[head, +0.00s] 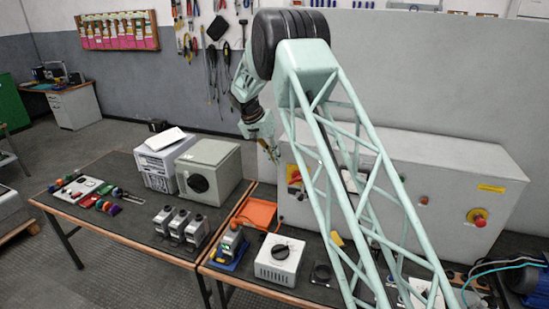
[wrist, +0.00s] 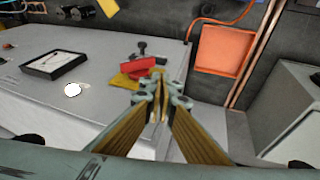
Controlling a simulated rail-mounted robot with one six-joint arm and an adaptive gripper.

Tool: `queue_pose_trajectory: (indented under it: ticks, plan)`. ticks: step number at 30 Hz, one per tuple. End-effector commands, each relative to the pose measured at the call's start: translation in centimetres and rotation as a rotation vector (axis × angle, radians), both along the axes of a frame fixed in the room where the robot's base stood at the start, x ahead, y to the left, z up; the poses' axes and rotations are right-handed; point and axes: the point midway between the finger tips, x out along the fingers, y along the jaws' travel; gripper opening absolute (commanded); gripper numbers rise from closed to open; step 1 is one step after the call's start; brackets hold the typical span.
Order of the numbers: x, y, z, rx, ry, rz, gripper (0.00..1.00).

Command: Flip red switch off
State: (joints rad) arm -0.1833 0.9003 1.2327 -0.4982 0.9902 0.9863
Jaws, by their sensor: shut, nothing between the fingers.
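The red switch (head: 294,177) sits on a yellow plate on the front of the long grey cabinet (head: 455,160), at its left end. In the wrist view the red handle (wrist: 143,66) lies across its yellow plate (wrist: 125,80), just beyond my fingertips. My gripper (head: 273,156) hangs in front of the cabinet's left end, close to the switch and a little above and left of it in the head view. In the wrist view its fingers (wrist: 158,90) are shut with nothing between them. They cover part of the yellow plate; I cannot tell whether they touch it.
A red knob on a yellow disc (head: 478,217) is at the cabinet's right. A grey box with a black dial (head: 209,168), an orange tray (head: 256,213) and a white dial box (head: 280,261) stand on the benches. A framed meter (wrist: 55,64) is on the cabinet.

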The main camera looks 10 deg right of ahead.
Motion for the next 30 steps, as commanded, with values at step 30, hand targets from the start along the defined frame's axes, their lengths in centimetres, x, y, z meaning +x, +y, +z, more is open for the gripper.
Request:
queue_pose_trajectory:
  ticks: [30]
  plan:
    - [-0.4, -5.0, -9.0, 0.001, 0.001, 0.0, 0.0]
